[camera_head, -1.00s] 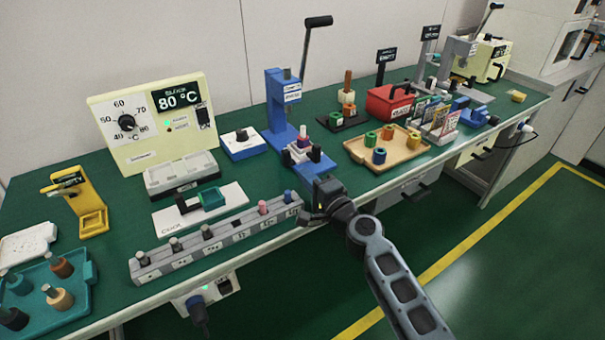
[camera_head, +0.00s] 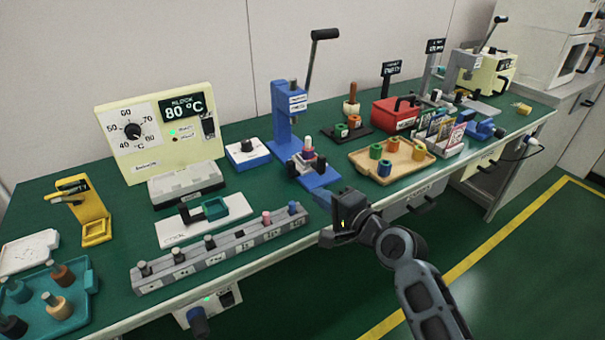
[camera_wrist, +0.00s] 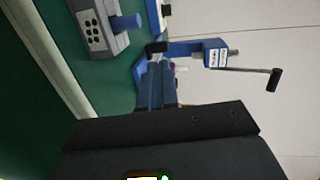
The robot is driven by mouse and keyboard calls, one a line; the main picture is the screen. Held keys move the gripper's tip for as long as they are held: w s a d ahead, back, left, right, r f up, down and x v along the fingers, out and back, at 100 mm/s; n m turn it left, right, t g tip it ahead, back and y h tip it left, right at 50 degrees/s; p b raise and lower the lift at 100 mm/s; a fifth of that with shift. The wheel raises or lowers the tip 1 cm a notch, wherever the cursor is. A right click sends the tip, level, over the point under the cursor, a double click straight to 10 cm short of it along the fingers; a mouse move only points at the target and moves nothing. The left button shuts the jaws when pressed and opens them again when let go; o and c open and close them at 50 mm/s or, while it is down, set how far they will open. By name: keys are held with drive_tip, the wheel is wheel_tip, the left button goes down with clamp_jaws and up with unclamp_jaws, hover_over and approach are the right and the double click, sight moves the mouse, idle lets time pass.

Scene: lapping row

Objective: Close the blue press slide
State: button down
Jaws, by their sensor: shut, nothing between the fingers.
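The blue press (camera_head: 284,122) stands upright near the middle of the bench, its long lever raised. Its slide (camera_head: 309,167) sits low in front of the column on the blue base, toward the bench's front edge. The slide carries a small stacked part (camera_head: 308,150) with a pale top, and has black pieces at its sides. My gripper (camera_head: 335,208) is shut and empty at the front edge, just in front of the press base; contact is not clear. The wrist view shows the press head (camera_wrist: 214,54) sideways. My dark gripper body covers the lower part of that view.
A grey numbered rack (camera_head: 225,246) lies left of my gripper along the front edge. A wooden tray (camera_head: 402,167) with green and blue rings stands to the right. A blue-and-white box (camera_head: 247,155) is left of the press. Open floor lies in front.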

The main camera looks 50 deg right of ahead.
sight(294, 169)
drive_tip(key=shift+s+d+r+m+g+h, duration=0.15)
drive_tip(key=shift+s+d+m+g+h, duration=0.1)
drive_tip(key=shift+d+g, duration=0.15)
drive_tip(key=shift+s+d+r+m+g+h, duration=0.1)
drive_tip(key=shift+s+d+m+g+h, duration=0.1)
drive_tip(key=shift+d+g, duration=0.2)
drive_tip(key=shift+w+d+f, duration=0.1)
drive_tip(key=shift+w+d, duration=0.1)
drive_tip(key=shift+w, duration=0.05)
drive_tip(key=x, duration=1.2)
drive_tip(key=shift+w+d+r, duration=0.15)
drive_tip(key=shift+r, duration=0.15)
drive_tip(key=shift+w+d, duration=0.1)
drive_tip(key=shift+w, duration=0.4)
drive_tip(key=w, duration=0.2)
drive_tip(key=w+d, duration=0.1)
drive_tip(key=w, duration=0.2)
drive_tip(key=w+d+b, duration=0.1)
drive_tip(key=w, duration=0.2)
drive_tip(key=shift+d+f, duration=0.1)
drive_tip(key=shift+d, duration=0.05)
drive_tip(key=shift+w+r, duration=0.1)
drive_tip(key=shift+r, duration=0.15)
